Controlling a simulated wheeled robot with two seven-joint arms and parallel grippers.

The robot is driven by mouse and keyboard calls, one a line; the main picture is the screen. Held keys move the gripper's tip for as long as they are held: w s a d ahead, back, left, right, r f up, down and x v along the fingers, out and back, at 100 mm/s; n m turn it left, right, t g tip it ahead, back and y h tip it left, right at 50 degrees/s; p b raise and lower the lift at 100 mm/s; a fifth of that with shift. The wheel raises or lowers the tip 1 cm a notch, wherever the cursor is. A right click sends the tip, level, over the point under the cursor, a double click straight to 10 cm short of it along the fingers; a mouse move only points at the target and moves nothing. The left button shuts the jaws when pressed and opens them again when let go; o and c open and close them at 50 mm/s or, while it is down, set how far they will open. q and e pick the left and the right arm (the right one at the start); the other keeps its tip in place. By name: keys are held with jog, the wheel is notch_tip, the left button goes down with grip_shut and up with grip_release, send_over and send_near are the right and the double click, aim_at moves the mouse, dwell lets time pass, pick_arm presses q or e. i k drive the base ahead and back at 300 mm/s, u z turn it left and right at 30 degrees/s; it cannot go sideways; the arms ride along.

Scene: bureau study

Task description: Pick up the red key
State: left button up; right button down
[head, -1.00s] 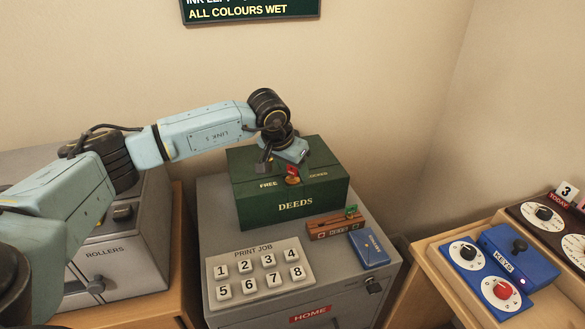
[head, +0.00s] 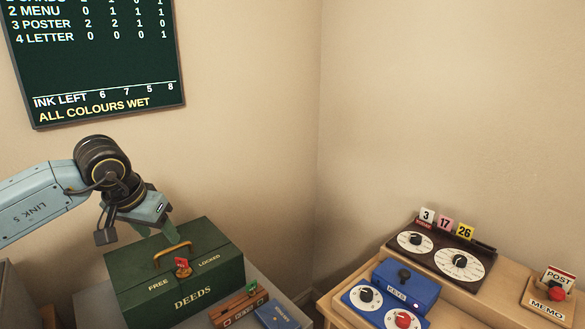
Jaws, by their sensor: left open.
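My right gripper is not in view.
A wooden rack (head: 238,306) with a green-tagged piece and a blue booklet (head: 277,315) lie right of the box. A blue KEYS box (head: 406,286), dials (head: 459,262) and a POST/MEMO stand (head: 548,300) sit on the right desk. A dark board (head: 95,60) hangs behind.

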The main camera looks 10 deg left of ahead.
aim_at(183, 270)
jog(key=k, duration=1.5)
